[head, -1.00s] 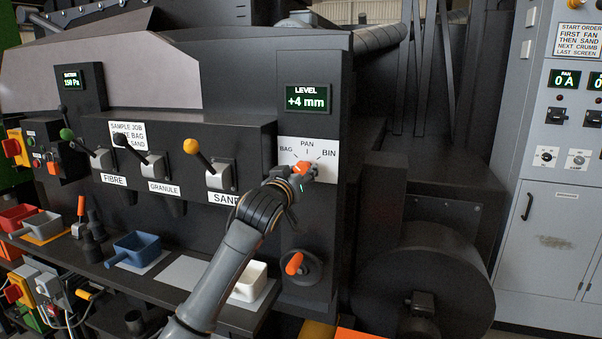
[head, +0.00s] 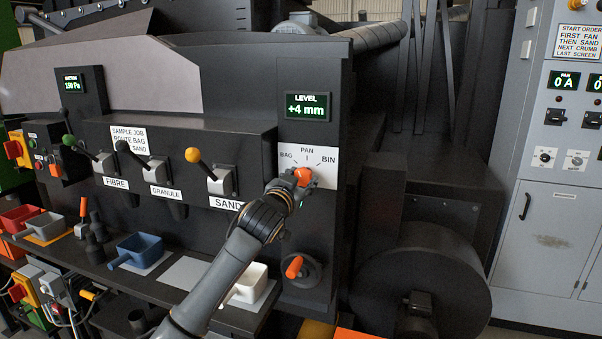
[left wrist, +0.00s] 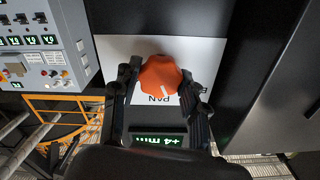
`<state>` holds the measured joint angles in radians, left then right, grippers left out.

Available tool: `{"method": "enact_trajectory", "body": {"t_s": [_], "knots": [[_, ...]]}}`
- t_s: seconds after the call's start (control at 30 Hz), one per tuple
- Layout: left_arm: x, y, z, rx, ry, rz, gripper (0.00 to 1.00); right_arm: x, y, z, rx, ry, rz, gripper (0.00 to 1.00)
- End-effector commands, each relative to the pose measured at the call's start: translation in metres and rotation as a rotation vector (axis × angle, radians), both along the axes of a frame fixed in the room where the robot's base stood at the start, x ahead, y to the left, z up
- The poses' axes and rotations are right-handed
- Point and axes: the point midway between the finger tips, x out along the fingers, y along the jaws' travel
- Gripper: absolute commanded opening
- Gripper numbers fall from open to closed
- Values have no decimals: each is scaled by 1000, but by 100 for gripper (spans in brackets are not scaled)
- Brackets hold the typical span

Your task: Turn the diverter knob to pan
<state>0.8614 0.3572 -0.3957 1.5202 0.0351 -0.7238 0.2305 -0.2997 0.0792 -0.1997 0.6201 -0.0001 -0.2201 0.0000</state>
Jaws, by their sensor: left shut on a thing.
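The orange diverter knob (head: 303,176) sits on a white plate (head: 323,176) marked BAG, PAN and BIN, below the LEVEL display. My left gripper (head: 299,186) reaches it from below and in front. In the left wrist view the knob (left wrist: 160,76) lies between the two dark fingers, one on each side, and the gripper is shut on it. A white pointer mark on the knob is at the edge facing the upside-down PAN label (left wrist: 159,99). BAG and BIN cannot be read in that view. My right gripper is not in view.
The LEVEL display (head: 307,105) reads +4 mm. An orange-handled wheel (head: 296,268) is below the knob. The SAND lever (head: 205,165) stands to the left. A grey cabinet (head: 552,240) stands at right.

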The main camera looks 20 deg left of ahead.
Motion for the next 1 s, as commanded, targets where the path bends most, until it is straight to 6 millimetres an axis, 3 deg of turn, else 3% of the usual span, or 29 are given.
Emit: {"method": "enact_trajectory", "body": {"t_s": [0.5,1.0], "knots": [[0,0,1,340,-13,0,12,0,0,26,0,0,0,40],[0,0,0,406,-15,1,12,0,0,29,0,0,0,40]]}}
